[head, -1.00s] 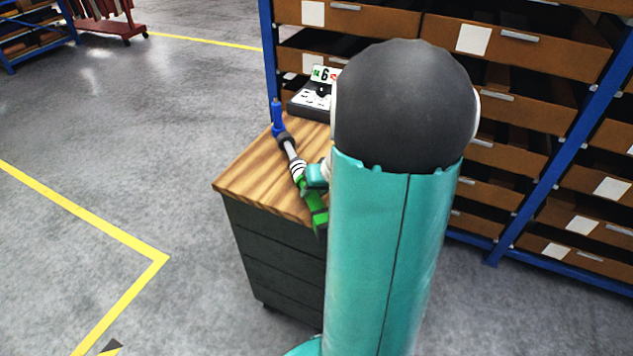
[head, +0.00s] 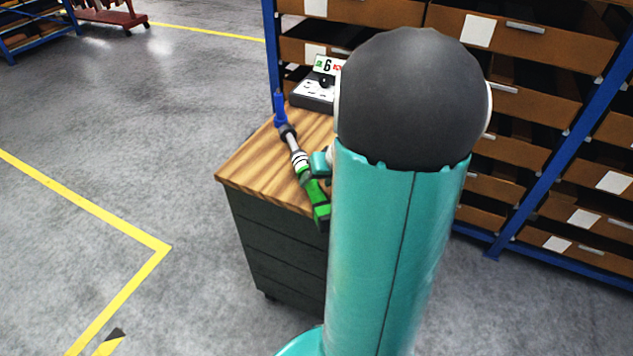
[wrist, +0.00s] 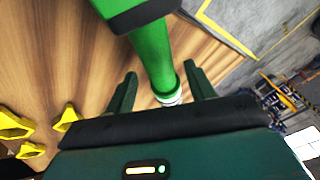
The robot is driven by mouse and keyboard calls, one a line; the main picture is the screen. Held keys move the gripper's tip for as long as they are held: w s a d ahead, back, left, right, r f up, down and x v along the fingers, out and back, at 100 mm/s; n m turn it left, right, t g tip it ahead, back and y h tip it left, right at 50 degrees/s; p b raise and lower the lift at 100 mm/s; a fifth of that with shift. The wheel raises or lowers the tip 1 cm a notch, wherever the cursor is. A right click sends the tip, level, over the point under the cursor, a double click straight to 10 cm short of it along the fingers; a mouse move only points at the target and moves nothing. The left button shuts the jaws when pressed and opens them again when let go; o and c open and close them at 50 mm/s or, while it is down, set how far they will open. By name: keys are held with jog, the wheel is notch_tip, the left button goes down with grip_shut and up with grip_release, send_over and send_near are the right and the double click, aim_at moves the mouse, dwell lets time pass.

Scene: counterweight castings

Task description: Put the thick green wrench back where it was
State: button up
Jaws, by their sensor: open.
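My gripper (wrist: 162,86) is open, with one finger on each side of the wrench. I cannot tell whether either finger touches it. My arm hides part of the gripper in the head view.
Several yellow brackets (wrist: 14,125) are on the wood in the wrist view. A blue shelf rack with brown drawers (head: 545,100) is behind. Open grey floor (head: 130,150) lies left.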

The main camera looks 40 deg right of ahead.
jog(key=a+v, duration=0.1)
jog(key=v, duration=1)
jog(key=s+a+r+n, duration=0.1)
jog(key=a+r+n, duration=0.1)
jog(key=a, duration=0.7)
jog(key=s+a+r+n, duration=0.1)
jog(key=a+r+n, duration=0.1)
jog(key=a, duration=0.8)
jog(key=s+a+r+n+h, duration=0.1)
jog(key=s+a+r, duration=0.1)
jog(key=a, duration=0.7)
jog(key=shift+a+r+n, duration=0.4)
jog(key=shift+r, duration=0.05)
jog(key=shift+s, duration=0.15)
